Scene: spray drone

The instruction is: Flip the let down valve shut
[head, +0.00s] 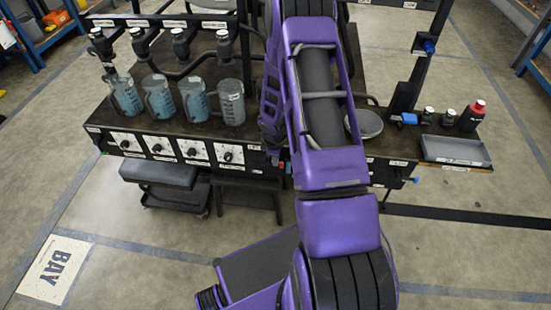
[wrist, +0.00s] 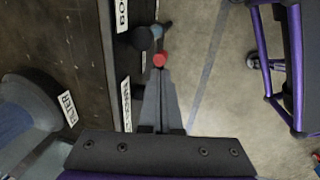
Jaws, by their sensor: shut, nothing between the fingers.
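In the wrist view my gripper (wrist: 160,76) is shut with nothing between its fingers, pointing along the bench's front face. A small red knob (wrist: 160,60) sits right at its fingertips; I cannot tell whether they touch. A dark round knob (wrist: 140,38) and a small blue-grey part (wrist: 166,26) lie just beyond. No readable label marks the let down valve, so I cannot tell which of these belongs to it. In the head view my arm hides the gripper; a small red part (head: 283,165) shows at its left edge on the bench front.
The black bench (head: 105,118) carries several jugs (head: 193,100) at left. Blue-handled fittings are on the right post (head: 428,47) and right front edge (head: 415,180). A grey tray (head: 455,150) and a red-capped bottle (head: 472,116) stand at right.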

